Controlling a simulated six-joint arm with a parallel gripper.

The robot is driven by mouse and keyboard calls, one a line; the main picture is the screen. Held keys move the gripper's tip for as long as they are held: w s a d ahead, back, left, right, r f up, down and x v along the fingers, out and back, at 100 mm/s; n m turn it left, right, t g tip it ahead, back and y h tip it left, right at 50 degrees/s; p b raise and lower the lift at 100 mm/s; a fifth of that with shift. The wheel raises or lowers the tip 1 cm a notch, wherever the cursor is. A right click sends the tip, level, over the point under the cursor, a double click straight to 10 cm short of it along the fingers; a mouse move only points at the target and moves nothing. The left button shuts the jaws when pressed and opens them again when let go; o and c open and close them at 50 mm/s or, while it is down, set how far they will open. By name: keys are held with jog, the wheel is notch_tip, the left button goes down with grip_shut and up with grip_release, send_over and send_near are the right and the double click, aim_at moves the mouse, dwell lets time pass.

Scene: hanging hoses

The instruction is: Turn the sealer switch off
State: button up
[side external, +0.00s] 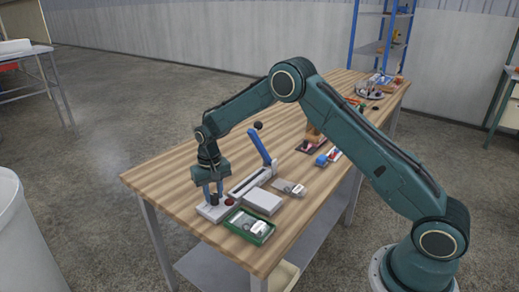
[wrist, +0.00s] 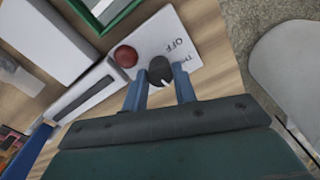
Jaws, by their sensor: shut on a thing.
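The sealer (side external: 250,183) is a pale, long machine on the wooden table, with a raised blue lever (side external: 259,146) topped by a black ball. At its near end is a pale panel with a black round switch (wrist: 160,70) bearing a white pointer mark. The printed word OFF is beside the switch; a second label is partly hidden. A red dome (wrist: 126,56) sits beside the switch. My gripper (side external: 214,193) points down over the panel. In the wrist view its two blue fingers (wrist: 160,78) are shut on the switch, one on each side.
A green tray (side external: 233,228) with small items lies next to the panel, with a pale box (side external: 262,201) beside it. Several items lie farther along the table (side external: 165,180). The left part of the table is bare. A white bin (side external: 8,235) stands off the table.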

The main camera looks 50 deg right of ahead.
jog(key=n, duration=0.6)
jog(key=shift+n, duration=0.4)
jog(key=n, duration=0.3)
jog(key=shift+n, duration=0.4)
jog(key=n, duration=0.3)
jog(key=shift+n, duration=0.3)
jog(key=n, duration=0.4)
jog(key=shift+n, duration=1.9)
jog(key=o, duration=1)
jog(key=shift+c, duration=0.2)
